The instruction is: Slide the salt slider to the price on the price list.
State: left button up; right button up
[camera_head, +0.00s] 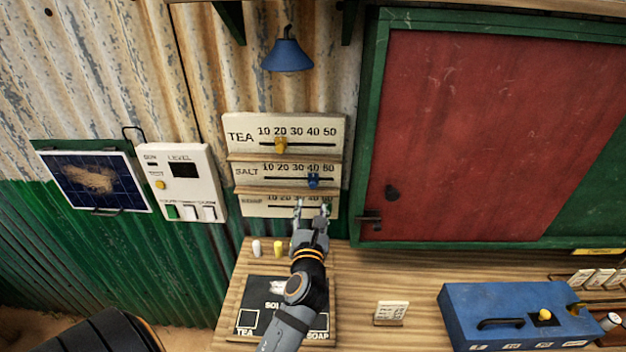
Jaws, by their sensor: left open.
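The price board (233,150) hangs on the corrugated wall with three rows, TEA, SALT and a bottom row partly hidden by my gripper. The blue salt slider (313,181) sits on the middle row, just about under the 40. The yellow tea slider (281,146) sits near the 20 on the top row. My left gripper (313,209) is open and empty in front of the bottom row, just below the salt slider. A small card (391,313) with writing too small to read stands on the counter; I cannot tell if it is the price list.
A wooden counter (365,275) runs below the board. A black mat (258,292) with labelled squares lies under my left arm, by small white and yellow pieces. A blue box (470,312) stands at right. A blue lamp (287,55) hangs above the board.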

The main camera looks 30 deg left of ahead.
aim_at(313, 187)
jog(key=s+d, duration=0.4)
jog(key=s, duration=0.4)
pick_arm(q)
jog(key=x, duration=0.2)
jog(key=r+p+x, duration=0.1)
jog(key=x, duration=0.2)
jog(key=shift+w+r+p, duration=0.1)
jog(key=shift+w+p, duration=0.05)
jog(key=shift+p, duration=0.15)
jog(key=x, duration=0.3)
jog(key=shift+a, duration=0.1)
jog(key=shift+c, duration=0.7)
jog(key=c, duration=0.7)
grip_shut()
pick_arm(e)
jog(key=shift+w+a+r, duration=0.3)
jog(key=shift+w+a, duration=0.05)
jog(key=shift+w, duration=0.2)
jog(key=shift+w+a+r, duration=0.3)
jog(key=shift+w+a, duration=0.05)
jog(key=shift+w, duration=0.25)
jog(key=shift+w+a+r, duration=0.3)
jog(key=shift+w+a, duration=0.05)
jog(key=shift+w, duration=0.2)
